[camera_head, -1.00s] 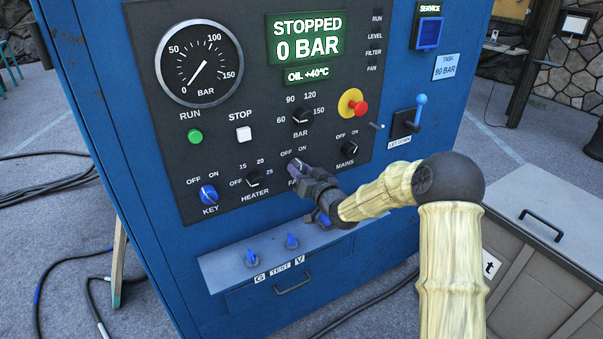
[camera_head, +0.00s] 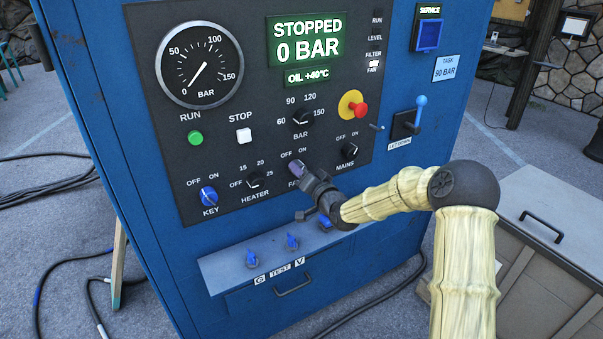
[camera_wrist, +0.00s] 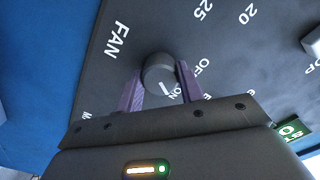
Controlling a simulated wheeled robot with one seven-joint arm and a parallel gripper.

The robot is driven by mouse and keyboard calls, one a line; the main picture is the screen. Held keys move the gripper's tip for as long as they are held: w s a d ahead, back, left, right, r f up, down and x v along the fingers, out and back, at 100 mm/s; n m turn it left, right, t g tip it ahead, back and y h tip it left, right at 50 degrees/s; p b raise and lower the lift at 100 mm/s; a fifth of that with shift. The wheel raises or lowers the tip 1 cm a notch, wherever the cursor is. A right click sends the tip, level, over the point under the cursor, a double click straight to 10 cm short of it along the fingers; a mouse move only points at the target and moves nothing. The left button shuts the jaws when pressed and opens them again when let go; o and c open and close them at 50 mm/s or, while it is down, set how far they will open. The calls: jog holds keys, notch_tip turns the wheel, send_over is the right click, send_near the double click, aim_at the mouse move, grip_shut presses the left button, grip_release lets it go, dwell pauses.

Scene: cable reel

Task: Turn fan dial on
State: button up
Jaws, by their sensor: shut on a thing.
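The fan dial is a small dark round knob with a white pointer line, seen close up in the wrist view (camera_wrist: 158,72). My gripper (camera_wrist: 160,88) is shut on it, one purple finger on each side. The white line points toward the printed OFF/ON labels, near ON. In the head view my gripper (camera_head: 297,170) reaches the dial from the lower right and hides most of it and part of the FAN label.
The heater dial (camera_head: 253,180) and key switch (camera_head: 209,196) are left of my gripper, the mains dial (camera_head: 349,150) right. The pressure dial (camera_head: 300,117) and red emergency button (camera_head: 360,109) are above. A ledge with blue valves (camera_head: 252,258) is below. The display reads STOPPED, 0 BAR.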

jog(key=o, duration=1)
jog(key=shift+d, duration=0.1)
jog(key=b+v, duration=0.1)
jog(key=v, duration=1.6)
jog(key=shift+s+d, duration=0.15)
jog(key=shift+f, duration=0.1)
